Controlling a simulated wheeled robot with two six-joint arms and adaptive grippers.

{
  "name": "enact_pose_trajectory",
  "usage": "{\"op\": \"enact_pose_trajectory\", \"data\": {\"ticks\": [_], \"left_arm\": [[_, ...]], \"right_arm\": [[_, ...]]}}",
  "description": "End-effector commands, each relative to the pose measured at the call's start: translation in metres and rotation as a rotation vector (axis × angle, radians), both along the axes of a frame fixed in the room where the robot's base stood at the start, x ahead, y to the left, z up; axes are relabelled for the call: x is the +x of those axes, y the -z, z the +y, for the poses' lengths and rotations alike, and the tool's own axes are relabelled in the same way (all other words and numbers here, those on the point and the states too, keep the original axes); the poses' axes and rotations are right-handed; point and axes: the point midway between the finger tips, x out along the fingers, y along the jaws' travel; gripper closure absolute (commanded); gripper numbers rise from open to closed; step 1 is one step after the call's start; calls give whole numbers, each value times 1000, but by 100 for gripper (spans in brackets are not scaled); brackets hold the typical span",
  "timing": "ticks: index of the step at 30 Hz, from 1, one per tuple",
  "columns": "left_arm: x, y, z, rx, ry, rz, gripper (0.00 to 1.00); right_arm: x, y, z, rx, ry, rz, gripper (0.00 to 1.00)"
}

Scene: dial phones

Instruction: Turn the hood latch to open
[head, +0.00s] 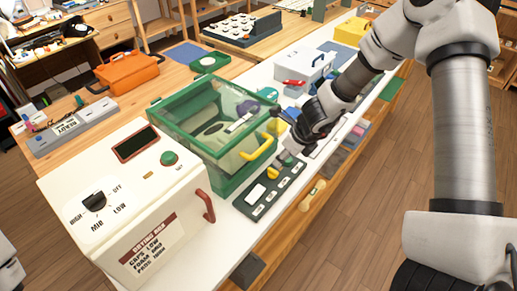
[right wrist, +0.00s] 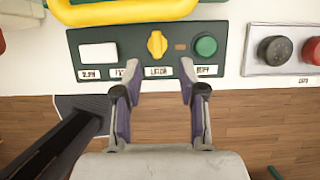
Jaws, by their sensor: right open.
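The hood (head: 186,130) is a clear box with a green frame and a yellow handle (head: 258,147); its lid looks down. A dark green panel (head: 243,208) lies along its front. The yellow latch knob (head: 273,173) sits on this panel; in the right wrist view the latch knob (right wrist: 157,44) stands upright above a "LATCH" label, between a white switch and a green button. My right gripper (right wrist: 158,80) is open and empty, its fingers apart on either side below the knob and not touching it. My left gripper is not in view.
The yellow handle (right wrist: 125,10) crosses the top of the right wrist view, close above the panel. A plate with dark and red knobs (right wrist: 285,50) is to the right. A white oven-like box (head: 130,190) with a dial stands left of the hood. Wooden floor lies in front.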

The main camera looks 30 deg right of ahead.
Motion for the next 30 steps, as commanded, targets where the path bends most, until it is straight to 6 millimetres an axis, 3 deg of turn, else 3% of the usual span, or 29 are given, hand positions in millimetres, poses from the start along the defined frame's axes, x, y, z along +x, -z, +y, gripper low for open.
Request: {"op": "enact_pose_trajectory", "data": {"ticks": [9, 13, 20, 21, 24, 30], "left_arm": [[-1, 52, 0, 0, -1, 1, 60], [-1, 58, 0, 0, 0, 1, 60], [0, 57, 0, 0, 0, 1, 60], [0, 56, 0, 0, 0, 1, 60], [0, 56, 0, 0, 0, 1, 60], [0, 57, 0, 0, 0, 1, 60]], "right_arm": [[18, 63, 8, -9, -8, 4, 59], [24, 73, 11, -8, -8, 4, 59], [24, 72, 11, -8, -9, 4, 59], [24, 72, 11, -8, -9, 4, 63], [24, 72, 11, -8, -9, 4, 98], [24, 72, 11, -9, -9, 5, 100]]}}
